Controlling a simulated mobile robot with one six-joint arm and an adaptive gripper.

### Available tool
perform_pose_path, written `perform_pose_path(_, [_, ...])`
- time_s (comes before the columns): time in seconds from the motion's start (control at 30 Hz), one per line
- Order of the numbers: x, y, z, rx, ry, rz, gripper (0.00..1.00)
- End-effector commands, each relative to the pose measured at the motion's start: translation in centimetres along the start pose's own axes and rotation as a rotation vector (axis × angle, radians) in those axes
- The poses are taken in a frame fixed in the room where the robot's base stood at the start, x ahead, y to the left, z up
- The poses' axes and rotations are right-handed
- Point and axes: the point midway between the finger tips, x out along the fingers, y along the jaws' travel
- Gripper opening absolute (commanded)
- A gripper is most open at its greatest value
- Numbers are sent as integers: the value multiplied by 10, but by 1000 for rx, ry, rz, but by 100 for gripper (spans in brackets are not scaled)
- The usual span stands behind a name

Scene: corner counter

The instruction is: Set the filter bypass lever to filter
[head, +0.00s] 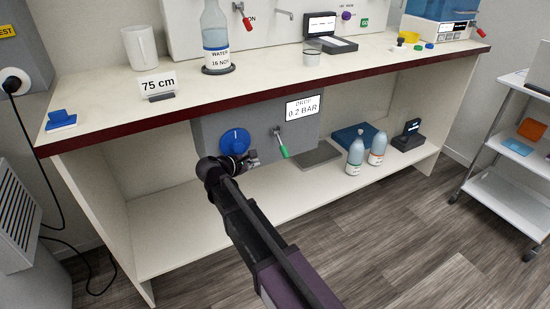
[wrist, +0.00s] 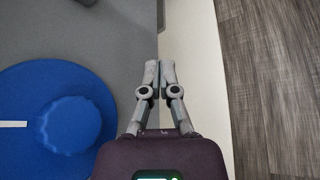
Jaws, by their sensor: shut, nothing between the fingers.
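A lever with a green grip (head: 283,146) sits on the front of a grey box (head: 212,128) under the counter. It slants down and to the right from its pivot. No filter or bypass marking is legible near it. A blue round knob (head: 235,141) with a white mark is left of the lever; it also shows large at the left of the wrist view (wrist: 40,150). My gripper (head: 254,157) is in front of the box, between knob and lever and slightly low. In the wrist view my gripper (wrist: 159,66) has its fingers together and empty, beside the grey face.
A sign (head: 302,107) on the box reads 0.2 BAR. The counter edge (head: 270,90) overhangs it. Two bottles (head: 355,156) and a blue tray (head: 353,136) stand on the lower shelf to the right. Open floor lies in front.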

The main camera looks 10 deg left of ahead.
Motion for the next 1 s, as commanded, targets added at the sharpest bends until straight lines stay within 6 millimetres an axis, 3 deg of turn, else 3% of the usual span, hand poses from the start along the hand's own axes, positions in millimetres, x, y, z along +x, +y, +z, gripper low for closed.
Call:
perform_pose_path(0.37, [21,-1,-2,1,0,-1,0])
perform_pose_path(1.0, [103,-1,-1,2,-1,-3,0])
